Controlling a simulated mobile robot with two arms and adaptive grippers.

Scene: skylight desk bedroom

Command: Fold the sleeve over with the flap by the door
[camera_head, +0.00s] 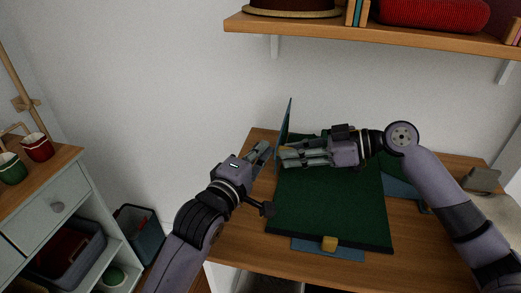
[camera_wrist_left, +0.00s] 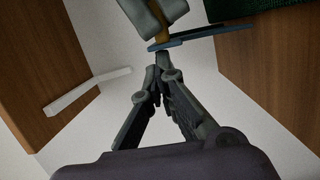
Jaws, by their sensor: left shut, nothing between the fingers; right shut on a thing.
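A dark green flat piece (camera_head: 330,205), which looks like the cloth, lies on the desk over blue board parts. A blue flap (camera_head: 285,122) stands nearly upright at its left edge; its edge also shows in the left wrist view (camera_wrist_left: 205,40). My right gripper (camera_head: 283,155) is shut on the flap's yellow tab (camera_head: 286,149), which also shows in the left wrist view (camera_wrist_left: 161,34). My left gripper (camera_head: 265,150) is shut and empty, just left of the flap. I cannot make out a separate sleeve; the right arm hides part of the green piece.
The wooden desk (camera_head: 235,245) has another blue flap with a yellow tab (camera_head: 329,243) at the front and a blue part (camera_head: 398,188) on the right. A grey object (camera_head: 483,181) stands at the right. A shelf (camera_head: 380,35) hangs above. A cabinet with cups (camera_head: 38,148) stands left.

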